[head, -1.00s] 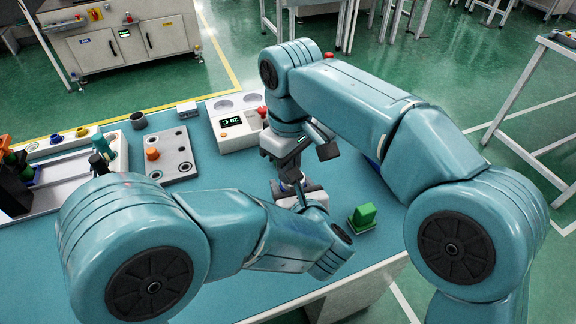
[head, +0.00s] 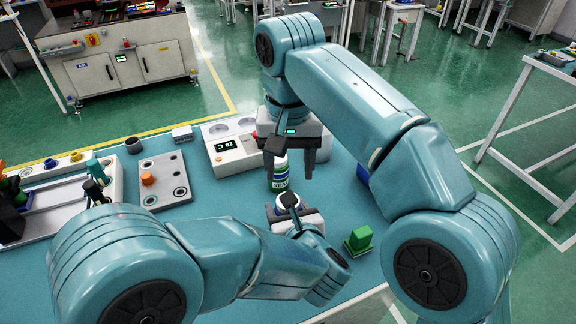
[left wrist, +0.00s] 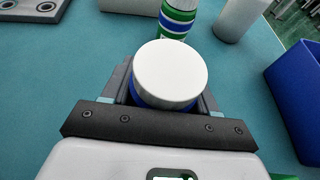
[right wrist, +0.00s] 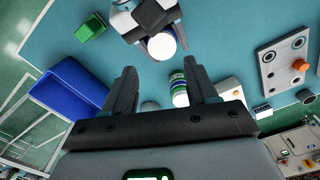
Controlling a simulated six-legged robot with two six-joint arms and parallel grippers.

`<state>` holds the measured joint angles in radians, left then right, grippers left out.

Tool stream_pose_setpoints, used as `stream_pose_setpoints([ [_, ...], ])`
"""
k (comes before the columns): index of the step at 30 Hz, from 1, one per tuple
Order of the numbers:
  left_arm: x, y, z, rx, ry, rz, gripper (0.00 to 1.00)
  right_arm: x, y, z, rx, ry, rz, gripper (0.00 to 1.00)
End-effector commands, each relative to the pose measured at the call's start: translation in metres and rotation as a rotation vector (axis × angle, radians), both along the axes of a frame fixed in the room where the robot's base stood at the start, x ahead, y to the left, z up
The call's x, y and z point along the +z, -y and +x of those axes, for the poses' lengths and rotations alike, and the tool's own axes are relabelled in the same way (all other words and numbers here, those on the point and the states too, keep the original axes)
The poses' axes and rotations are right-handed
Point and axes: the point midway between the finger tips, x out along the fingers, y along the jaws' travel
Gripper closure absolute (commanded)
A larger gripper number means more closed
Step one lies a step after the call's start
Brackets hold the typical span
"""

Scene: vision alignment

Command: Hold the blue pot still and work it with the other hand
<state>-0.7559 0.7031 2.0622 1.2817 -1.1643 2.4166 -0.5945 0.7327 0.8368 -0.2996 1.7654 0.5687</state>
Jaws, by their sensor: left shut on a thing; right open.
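The blue pot (head: 288,200) has a white round lid and stands near the middle of the bench. In the left wrist view the pot (left wrist: 169,74) sits between the fingers of my left gripper (left wrist: 165,98), which is shut on it. The lid also shows in the right wrist view (right wrist: 161,46). My right gripper (head: 292,168) is open and empty, fingers pointing down, behind the pot and apart from it. In the right wrist view its fingers (right wrist: 163,88) are spread wide, with the pot ahead of them.
A green, white and blue striped bottle (head: 279,172) stands close to my right gripper. A green block (head: 359,240) lies right of the pot. A blue bin (left wrist: 300,95) is at the right. A grey plate with an orange knob (head: 163,180) and a display box (head: 230,146) stand left and behind.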

Motion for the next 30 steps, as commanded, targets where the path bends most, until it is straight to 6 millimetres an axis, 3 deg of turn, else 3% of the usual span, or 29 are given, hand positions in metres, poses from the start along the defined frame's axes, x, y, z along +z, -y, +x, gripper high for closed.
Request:
stream_pose_setpoints([
  [5, 0.000, 0.000, 0.000, 0.000, 0.001, 0.000, 1.00, -0.015, -0.002, 0.002, 0.005, 0.002, 0.000, 0.43],
  [16, 0.000, 0.000, 0.000, 0.000, 0.000, 0.000, 1.00, -0.071, -0.002, 0.002, 0.007, 0.003, 0.001, 0.43],
  [27, 0.000, 0.000, 0.000, 0.000, 0.000, 0.000, 1.00, -0.079, -0.002, 0.002, 0.007, 0.006, 0.003, 0.43],
  [28, 0.000, 0.000, 0.000, 0.000, 0.000, 0.000, 1.00, -0.079, -0.002, 0.002, 0.007, 0.005, 0.003, 0.46],
  [30, 0.000, 0.000, 0.000, 0.000, 0.000, 0.000, 1.00, -0.079, -0.002, 0.002, 0.007, 0.005, 0.003, 0.69],
])
